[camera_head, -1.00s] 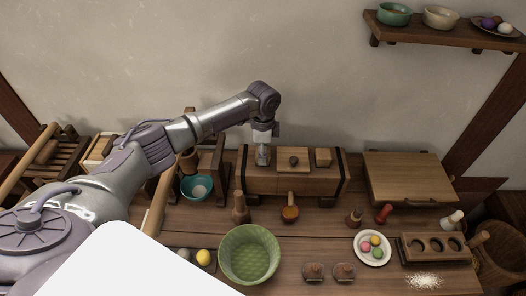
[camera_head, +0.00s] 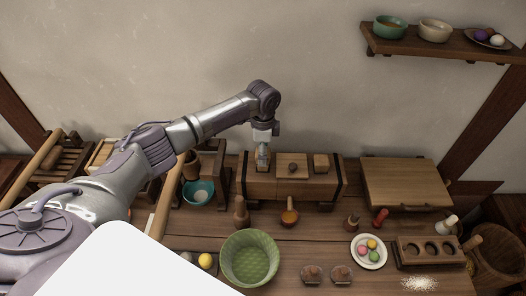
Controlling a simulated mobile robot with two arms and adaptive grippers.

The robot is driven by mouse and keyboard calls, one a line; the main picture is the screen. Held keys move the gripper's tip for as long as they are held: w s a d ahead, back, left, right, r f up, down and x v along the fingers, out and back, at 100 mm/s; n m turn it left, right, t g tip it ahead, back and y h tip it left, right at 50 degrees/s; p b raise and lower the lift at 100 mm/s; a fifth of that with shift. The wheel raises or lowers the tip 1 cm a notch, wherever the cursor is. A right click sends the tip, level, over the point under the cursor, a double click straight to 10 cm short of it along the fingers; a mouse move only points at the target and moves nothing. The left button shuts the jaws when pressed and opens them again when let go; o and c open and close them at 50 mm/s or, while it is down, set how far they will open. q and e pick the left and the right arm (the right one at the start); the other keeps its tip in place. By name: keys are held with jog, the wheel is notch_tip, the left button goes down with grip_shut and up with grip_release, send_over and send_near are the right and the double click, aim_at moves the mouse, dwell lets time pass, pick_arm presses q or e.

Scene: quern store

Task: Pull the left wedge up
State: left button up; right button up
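A wooden press box (camera_head: 265,189) with dark end bands stands at the back of the table, against the wall. A block with a round knob (camera_head: 292,167) sits in the middle of its top, and the right wedge (camera_head: 321,162) stands to the right of it. My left gripper (camera_head: 262,164) points down over the left end of the box. A small tan piece, apparently the left wedge (camera_head: 262,155), shows between its fingers; the rest of it is hidden. Whether the fingers press on it is too small to tell. My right gripper is out of view.
A green bowl (camera_head: 249,258), a wooden bottle (camera_head: 241,212) and a ladle (camera_head: 289,215) stand in front of the box. A teal bowl (camera_head: 199,192) is to its left and a lidded board case (camera_head: 405,183) to its right. A shelf (camera_head: 445,43) hangs at upper right.

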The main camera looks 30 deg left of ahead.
pick_arm(q)
jog(key=shift+f, duration=0.1)
notch_tip(320, 180, up, 12)
dwell(0.5)
dwell(0.5)
